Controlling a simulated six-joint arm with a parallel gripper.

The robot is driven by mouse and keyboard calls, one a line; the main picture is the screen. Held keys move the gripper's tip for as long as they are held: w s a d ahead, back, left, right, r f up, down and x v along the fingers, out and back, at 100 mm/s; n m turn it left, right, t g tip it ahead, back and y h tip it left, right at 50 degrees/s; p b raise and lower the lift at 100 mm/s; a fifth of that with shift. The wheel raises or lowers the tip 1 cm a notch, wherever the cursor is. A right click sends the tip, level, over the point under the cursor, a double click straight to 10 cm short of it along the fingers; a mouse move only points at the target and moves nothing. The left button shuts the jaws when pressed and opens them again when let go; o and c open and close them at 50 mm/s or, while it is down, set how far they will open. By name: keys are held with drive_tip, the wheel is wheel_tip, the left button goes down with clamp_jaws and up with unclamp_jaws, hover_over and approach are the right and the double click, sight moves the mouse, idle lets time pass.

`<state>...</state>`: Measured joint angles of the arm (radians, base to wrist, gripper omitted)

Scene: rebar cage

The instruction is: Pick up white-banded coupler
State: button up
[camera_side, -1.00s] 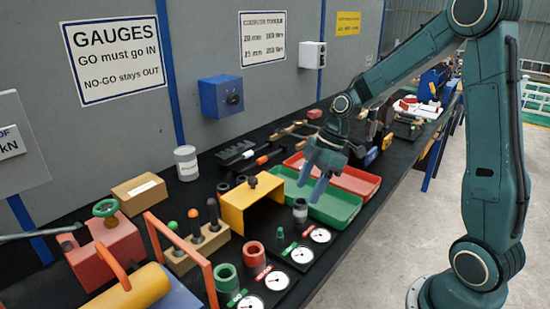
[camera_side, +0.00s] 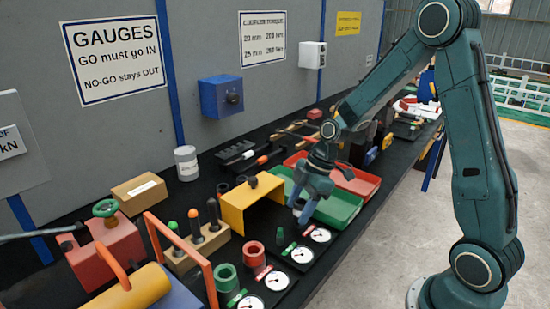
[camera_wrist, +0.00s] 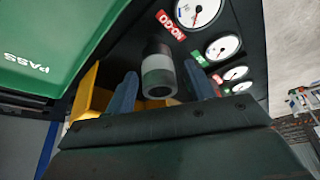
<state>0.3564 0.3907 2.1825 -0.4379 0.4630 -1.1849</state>
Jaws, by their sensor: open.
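In the wrist view the white-banded coupler (camera_wrist: 158,72) is a dark grey hollow cylinder with a pale band around it. It stands on the black bench top, between and ahead of the two blue fingers of my gripper (camera_wrist: 163,86). The fingers are apart, one on each side in the picture, and no contact shows. In the side view my gripper (camera_side: 301,206) points down over the coupler's place, in front of the green tray, and largely hides the coupler. How far above the bench the fingertips are is hard to tell.
The green tray (camera_side: 335,215) lies close behind my gripper, with the red tray (camera_side: 358,182) beyond. A yellow bridge-shaped stand (camera_side: 236,206) is just left. Dial gauges (camera_side: 302,254) line the front edge, near a red coupler (camera_side: 253,250) and a green coupler (camera_side: 226,274).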

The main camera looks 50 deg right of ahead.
idle(0.5)
clamp_jaws()
drive_tip(key=shift+r, duration=0.1)
wheel_tip(320, 180, up, 20)
idle(0.8)
idle(0.4)
